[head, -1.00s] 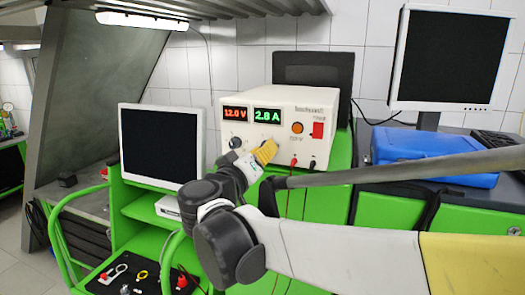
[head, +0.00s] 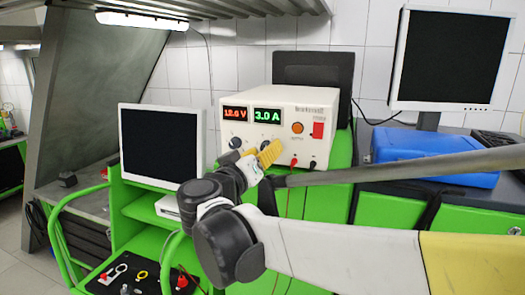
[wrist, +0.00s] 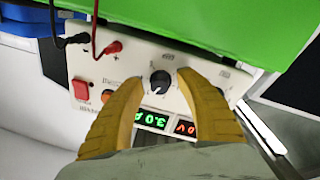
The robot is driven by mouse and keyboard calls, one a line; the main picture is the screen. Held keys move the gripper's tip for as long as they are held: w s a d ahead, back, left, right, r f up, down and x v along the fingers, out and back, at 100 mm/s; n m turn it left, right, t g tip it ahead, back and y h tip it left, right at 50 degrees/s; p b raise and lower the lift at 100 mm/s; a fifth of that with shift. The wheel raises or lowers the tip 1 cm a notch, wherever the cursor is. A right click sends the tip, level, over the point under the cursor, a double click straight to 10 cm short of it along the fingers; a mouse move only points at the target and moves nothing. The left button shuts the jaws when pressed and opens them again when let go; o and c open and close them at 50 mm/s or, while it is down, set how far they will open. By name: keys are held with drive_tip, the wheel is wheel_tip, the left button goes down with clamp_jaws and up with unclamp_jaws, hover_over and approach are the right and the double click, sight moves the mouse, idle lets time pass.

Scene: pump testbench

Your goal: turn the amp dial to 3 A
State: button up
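The white power supply (head: 290,98) stands on the green bench. Its green amp display (head: 267,116) reads 3.0 A, and the red volt display (head: 235,114) reads about 12 V. The black amp dial (wrist: 160,81) with a white pointer line shows upside down in the wrist view, below the amp display in the head view. My gripper (wrist: 161,77) has its yellow fingers apart, one on each side of the dial, with visible gaps to it. In the head view my gripper (head: 268,153) is just in front of the panel and partly covers the dial's surroundings.
The volt dial (head: 235,143) is left of the amp dial. A red switch (head: 318,130), an orange button (head: 297,128) and plugged red and black leads (wrist: 112,47) are on the other side. A monitor (head: 160,146) stands at left, a blue case (head: 430,155) at right.

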drive_tip(key=v, duration=1.2)
